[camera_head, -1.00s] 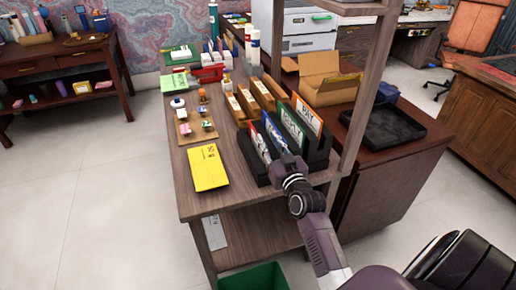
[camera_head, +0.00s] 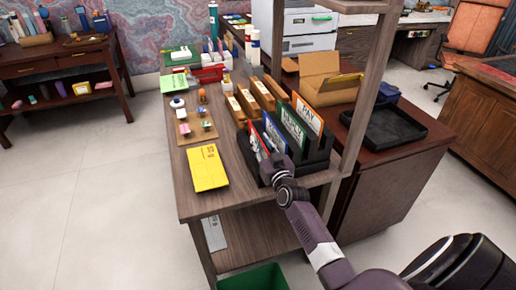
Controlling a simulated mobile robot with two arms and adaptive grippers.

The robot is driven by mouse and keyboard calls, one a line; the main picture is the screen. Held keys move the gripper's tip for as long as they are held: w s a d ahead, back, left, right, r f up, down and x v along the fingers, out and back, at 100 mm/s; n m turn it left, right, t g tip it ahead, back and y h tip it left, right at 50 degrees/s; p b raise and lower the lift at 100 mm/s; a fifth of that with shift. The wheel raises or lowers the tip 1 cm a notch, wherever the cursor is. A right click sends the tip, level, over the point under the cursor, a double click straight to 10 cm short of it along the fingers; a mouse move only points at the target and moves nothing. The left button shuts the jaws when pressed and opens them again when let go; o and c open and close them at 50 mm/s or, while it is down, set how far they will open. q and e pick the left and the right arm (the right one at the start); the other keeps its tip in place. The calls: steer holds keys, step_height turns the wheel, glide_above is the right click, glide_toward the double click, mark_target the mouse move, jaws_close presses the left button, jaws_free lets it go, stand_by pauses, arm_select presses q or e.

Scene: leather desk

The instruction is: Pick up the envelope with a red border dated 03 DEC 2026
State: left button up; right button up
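A black slotted rack (camera_head: 318,160) at the near right of the wooden desk holds several upright envelopes. The red-bordered envelope (camera_head: 256,139) stands leftmost; its date is too small to read. Right of it are a blue-bordered envelope (camera_head: 273,131), a green one (camera_head: 291,124) and an orange one (camera_head: 307,115). My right gripper (camera_head: 273,163) is at the rack's near side, close to the lower near end of the red and blue envelopes. Its fingers are too small and dark to tell whether they are open or touching anything. My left gripper is not in view.
A yellow envelope or folder (camera_head: 207,168) lies flat left of the rack. Wooden holders (camera_head: 256,98) stand behind the rack. A shelf post (camera_head: 369,80) rises to the right, by an open cardboard box (camera_head: 328,80) and a black tray (camera_head: 394,127). A green bin (camera_head: 254,278) is below.

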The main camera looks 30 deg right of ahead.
steer(key=shift+c, duration=0.4)
jaws_close()
steer(key=shift+r, duration=0.15)
